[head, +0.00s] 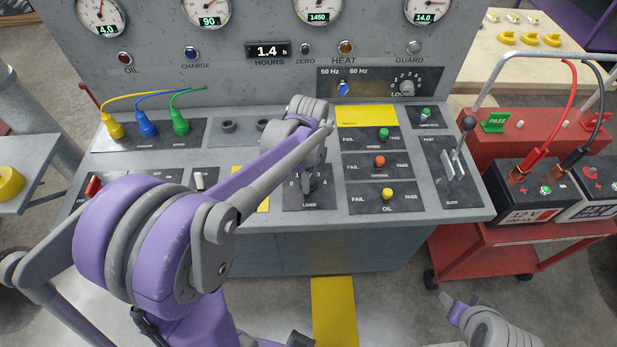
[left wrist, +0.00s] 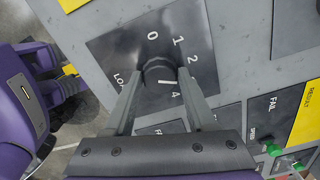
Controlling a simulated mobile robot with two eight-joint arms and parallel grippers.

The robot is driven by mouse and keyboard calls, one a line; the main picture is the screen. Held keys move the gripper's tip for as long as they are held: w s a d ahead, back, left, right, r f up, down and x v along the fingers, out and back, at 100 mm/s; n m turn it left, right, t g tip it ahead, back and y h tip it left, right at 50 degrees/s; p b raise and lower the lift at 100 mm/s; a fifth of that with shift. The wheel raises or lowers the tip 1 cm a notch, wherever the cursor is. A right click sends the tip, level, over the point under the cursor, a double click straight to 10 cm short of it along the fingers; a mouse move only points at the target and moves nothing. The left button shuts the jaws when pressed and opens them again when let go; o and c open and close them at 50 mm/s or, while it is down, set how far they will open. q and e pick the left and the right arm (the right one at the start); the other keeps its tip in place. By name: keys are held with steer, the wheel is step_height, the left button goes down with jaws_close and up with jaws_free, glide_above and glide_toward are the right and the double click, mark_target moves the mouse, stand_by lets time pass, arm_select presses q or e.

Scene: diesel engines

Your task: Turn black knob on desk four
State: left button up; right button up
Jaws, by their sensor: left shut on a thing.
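The black knob (left wrist: 159,71) sits on a dark panel marked LOAD (head: 295,201), on the sloping top of the grey desk. In the left wrist view, 0, 1, 2 and 4 show around the knob. A short white mark on it lies on the side near the 4. My left gripper (left wrist: 161,83) is shut on the knob, one finger on each side. In the head view my left gripper (head: 309,182) and arm cover most of the knob. My right gripper (head: 456,308) is low at the right, away from the desk; its opening is unclear.
Colored FAIL/PASS switches (head: 383,161) stand just right of the LOAD panel. A lever (head: 462,143) rises further right. Colored plugs with cables (head: 147,126) are at the left. A red cart (head: 480,260) with batteries stands beside the desk.

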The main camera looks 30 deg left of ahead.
arm_select(q)
steer(key=n+b, duration=0.1)
steer(key=n, duration=0.3)
steer(key=shift+n, duration=0.3)
steer(key=n+b, duration=0.1)
steer(key=n, duration=0.9)
steer(key=shift+n+b, duration=0.35)
steer(key=shift+n, duration=0.05)
jaws_close()
steer(key=n, duration=0.5)
steer(key=shift+n, duration=0.3)
arm_select(e)
steer(key=f, duration=0.1)
steer(key=s+f, duration=0.1)
steer(key=f, duration=0.2)
steer(key=shift+s+f, duration=0.3)
steer(key=shift+f, duration=0.05)
arm_select(q)
jaws_free()
steer(key=o, duration=1.4)
steer(key=shift+c, duration=0.2)
step_height(320, 180, up, 11)
arm_select(e)
steer(key=shift+w+r, duration=0.1)
steer(key=shift+r, duration=0.35)
